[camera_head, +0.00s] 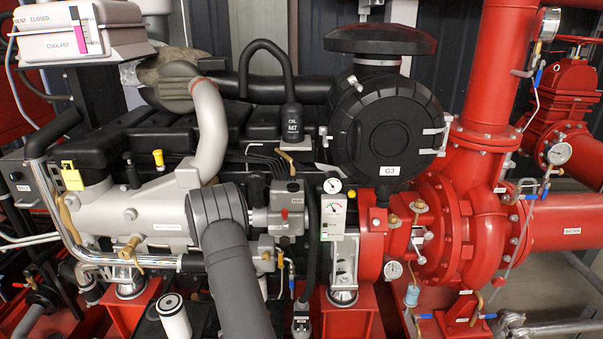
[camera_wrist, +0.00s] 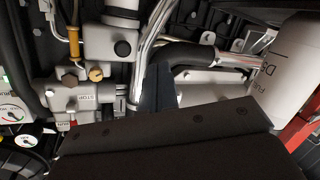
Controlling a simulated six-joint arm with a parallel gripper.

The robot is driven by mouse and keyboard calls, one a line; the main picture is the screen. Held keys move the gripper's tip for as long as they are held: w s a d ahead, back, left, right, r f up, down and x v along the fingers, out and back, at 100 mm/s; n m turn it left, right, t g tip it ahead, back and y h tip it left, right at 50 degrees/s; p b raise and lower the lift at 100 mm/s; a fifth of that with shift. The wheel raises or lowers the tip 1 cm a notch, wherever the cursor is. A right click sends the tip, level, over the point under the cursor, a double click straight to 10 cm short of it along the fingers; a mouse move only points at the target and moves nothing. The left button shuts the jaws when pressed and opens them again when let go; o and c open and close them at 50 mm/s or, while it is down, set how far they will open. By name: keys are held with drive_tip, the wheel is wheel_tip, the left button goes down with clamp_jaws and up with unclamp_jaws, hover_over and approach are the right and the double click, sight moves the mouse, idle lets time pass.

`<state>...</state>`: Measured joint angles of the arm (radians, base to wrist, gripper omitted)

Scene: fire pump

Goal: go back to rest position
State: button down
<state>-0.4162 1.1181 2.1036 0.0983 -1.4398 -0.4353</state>
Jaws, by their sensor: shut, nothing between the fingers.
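My gripper (camera_wrist: 158,88) shows in the wrist view as a dark narrow shape rising from the wide black body along the bottom edge. Its fingers are together with nothing between them. The fingertips lie in front of a dark hose and metal pipes; I cannot tell the distance to them. I cannot make out my gripper in the head view.
The head view shows a crowded engine, a black round housing (camera_head: 386,125) and a red pump (camera_head: 480,215).

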drive_tip(key=w+d+r+n+g+y, duration=0.1)
drive_tip(key=w+d+n+g+y, duration=0.2)
drive_tip(key=n, duration=1)
drive_tip(key=shift+w+g+y, duration=0.3)
drive_tip(key=shift+w+g, duration=0.6)
drive_tip(key=shift+w, duration=0.6)
drive_tip(key=shift+r, duration=0.1)
